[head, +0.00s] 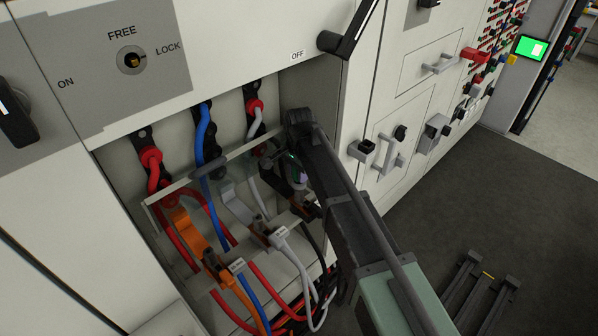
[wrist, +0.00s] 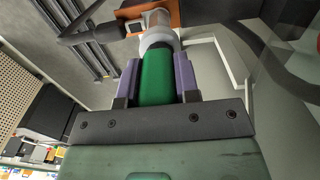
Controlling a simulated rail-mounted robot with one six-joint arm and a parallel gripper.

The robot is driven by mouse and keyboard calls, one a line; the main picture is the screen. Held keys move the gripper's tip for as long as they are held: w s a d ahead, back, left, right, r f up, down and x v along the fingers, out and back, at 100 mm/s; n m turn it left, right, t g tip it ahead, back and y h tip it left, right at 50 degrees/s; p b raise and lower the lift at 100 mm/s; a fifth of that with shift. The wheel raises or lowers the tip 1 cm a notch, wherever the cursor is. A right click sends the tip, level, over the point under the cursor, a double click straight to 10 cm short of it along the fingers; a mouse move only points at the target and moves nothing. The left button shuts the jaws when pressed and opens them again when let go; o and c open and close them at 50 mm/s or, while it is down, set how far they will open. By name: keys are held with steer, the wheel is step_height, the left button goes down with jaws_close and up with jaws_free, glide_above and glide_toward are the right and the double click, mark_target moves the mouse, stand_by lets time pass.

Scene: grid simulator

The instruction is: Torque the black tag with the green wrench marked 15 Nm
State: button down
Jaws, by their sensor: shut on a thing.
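In the wrist view, my gripper (wrist: 157,74) has its two purple fingers closed on the sides of a green cylindrical handle, the green wrench (wrist: 156,88). A pale grey collar (wrist: 157,41) shows at its far end, close to an orange-brown block (wrist: 133,27). I cannot tell whether they touch. No 15 Nm marking is readable. In the head view, my gripper (head: 299,174) is inside the open cabinet bay at its right side, and my arm mostly hides the wrench. A black cable (head: 316,236) runs below it. I cannot make out the black tag clearly.
The bay holds red, blue (head: 204,140) and grey cables, an orange bracket (head: 187,228) and a clear cover with a grey upper edge (head: 232,155). A black handle (head: 343,38) juts out above right. Drawer handles (head: 388,155) stick out to the right. Dark floor (head: 470,195) is open beyond.

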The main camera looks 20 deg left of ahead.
steer(key=shift+f+b, duration=1.3)
steer(key=c, duration=1.5)
jaws_free()
jaws_close()
steer(key=shift+m, duration=0.6)
steer(key=shift+n, duration=0.5)
steer(key=shift+r, duration=0.15)
steer(key=shift+r+p, duration=1.95)
steer(key=shift+p, duration=0.15)
